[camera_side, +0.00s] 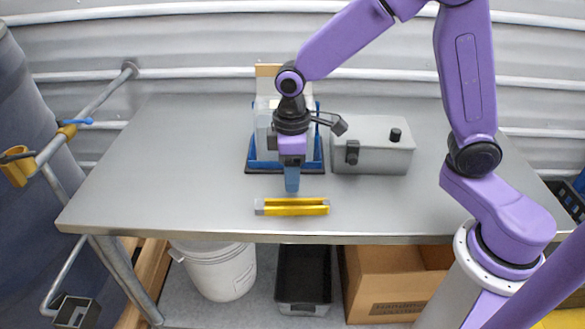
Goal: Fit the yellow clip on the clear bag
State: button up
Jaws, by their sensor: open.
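The yellow clip (293,207) lies flat near the front edge of the grey table, with its long side running left to right and a grey piece at its left end. My gripper (292,186) points down just above and behind the clip, open and empty; its blue fingers overlap in this view. The clear bag (264,118) stands upright in a blue holder (263,166) behind my gripper. My wrist hides much of the bag's middle.
A grey metal box (372,146) with black knobs stands right of the holder. The left side of the table (160,170) is clear. A white bucket (218,268), a black bin (303,275) and a cardboard box (390,282) are below the table.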

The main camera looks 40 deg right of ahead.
aim_at(292, 200)
jog(key=shift+f, duration=4.35)
jog(key=c, duration=0.7)
jog(key=shift+o, duration=0.2)
notch_tip(292, 200, up, 9)
